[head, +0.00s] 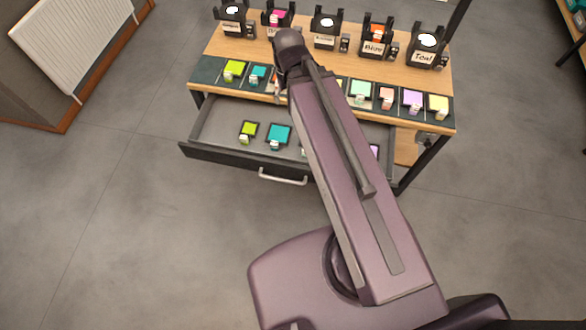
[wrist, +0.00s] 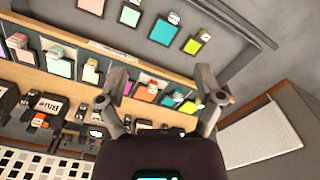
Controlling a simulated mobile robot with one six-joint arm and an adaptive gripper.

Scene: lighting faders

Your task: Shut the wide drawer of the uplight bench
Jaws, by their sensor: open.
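The uplight bench (head: 330,75) has a wooden top and dark legs. Its wide drawer (head: 235,164) is pulled well out below the top, with a dark front and a pale bar handle (head: 282,177). Coloured gel squares with small blocks lie inside, and my arm hides part of the drawer's right side. In the wrist view, the drawer's grey interior (wrist: 215,62) fills the upper part. My gripper (wrist: 161,80) is open and empty, over the bench's front strip of coloured squares. In the head view its fingers are mostly hidden by my arm, and it is away from the handle.
Several black uplights with name cards, one reading Teal (head: 424,55), stand along the back of the bench. A white radiator (head: 75,40) is on the wall at left. The grey floor in front of the drawer (head: 170,230) is clear.

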